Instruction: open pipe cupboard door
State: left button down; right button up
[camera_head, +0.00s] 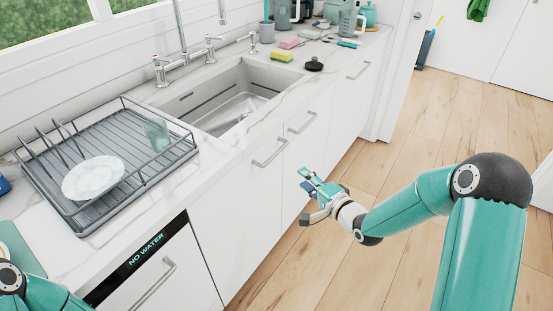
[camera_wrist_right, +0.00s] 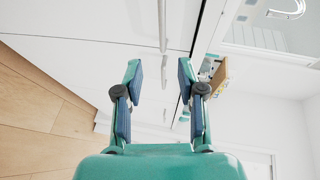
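White cupboard doors stand below the sink, one with a bar handle (camera_head: 270,152) and one beside it with another handle (camera_head: 302,122). No label shows which is the pipe cupboard. My right gripper (camera_head: 309,197) is in front of these doors, apart from them. In the right wrist view the right gripper (camera_wrist_right: 159,80) is open and empty, with a bar handle (camera_wrist_right: 162,25) ahead of its fingers, in line with the gap. The doors look shut. My left arm shows at the lower left of the head view; its gripper is out of view.
The sink (camera_head: 235,95) and a dish rack (camera_head: 105,160) with a plate sit on the marble counter. A dishwasher (camera_head: 165,275) reading "NO WATER" is at the lower left. The wooden floor (camera_head: 400,170) beside the cupboards is clear.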

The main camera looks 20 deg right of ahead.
aim_at(275, 153)
jog(key=p+x, duration=0.1)
jog(key=x, duration=0.7)
jog(key=p+x, duration=0.1)
jog(key=x, duration=0.7)
jog(key=shift+w+a+r, duration=0.15)
jog(key=shift+w, duration=0.2)
grip_shut()
